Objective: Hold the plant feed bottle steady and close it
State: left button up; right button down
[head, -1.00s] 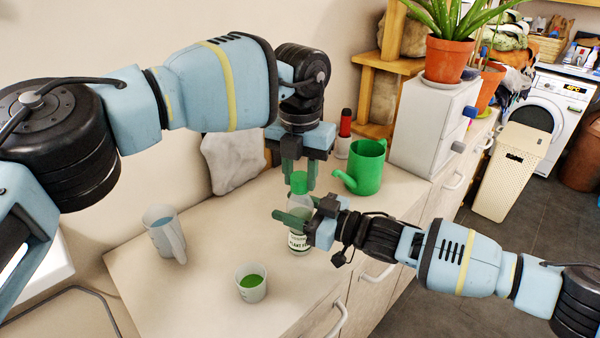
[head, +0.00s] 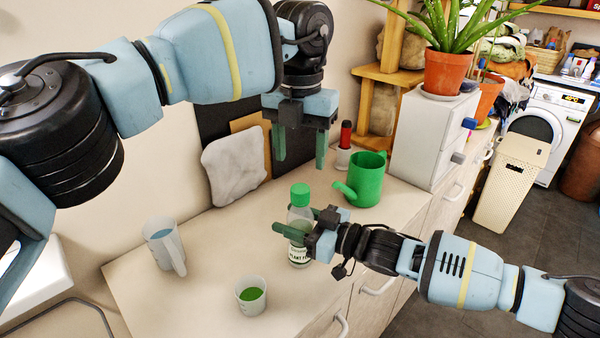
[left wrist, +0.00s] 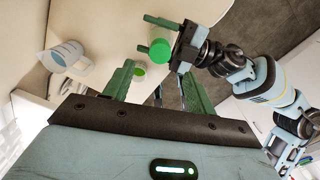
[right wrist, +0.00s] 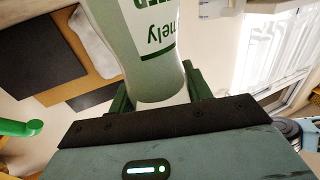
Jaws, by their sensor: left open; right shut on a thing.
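The plant feed bottle (head: 299,252) stands upright on the counter, with its green cap (head: 300,193) sitting on top. I cannot tell how tight the cap is. My right gripper (head: 300,228) is shut around the bottle's body from the right; the bottle fills the space between its fingers in the right wrist view (right wrist: 155,75). My left gripper (head: 300,155) is open and empty, above and apart from the cap. In the left wrist view the cap (left wrist: 160,50) shows beyond the open fingers.
A cup with green liquid (head: 251,296) stands in front of the bottle, and a jug (head: 163,245) stands to the left. A green watering can (head: 367,180) and a white drawer unit (head: 425,140) are behind to the right. The counter between jug and bottle is clear.

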aim_at(312, 227)
pick_arm(q)
jog(key=shift+r, duration=2.15)
pick_arm(e)
jog(key=c, duration=0.6)
grip_release()
pick_arm(q)
jog(key=shift+f, duration=0.25)
pick_arm(e)
jog(key=shift+v, duration=3.95)
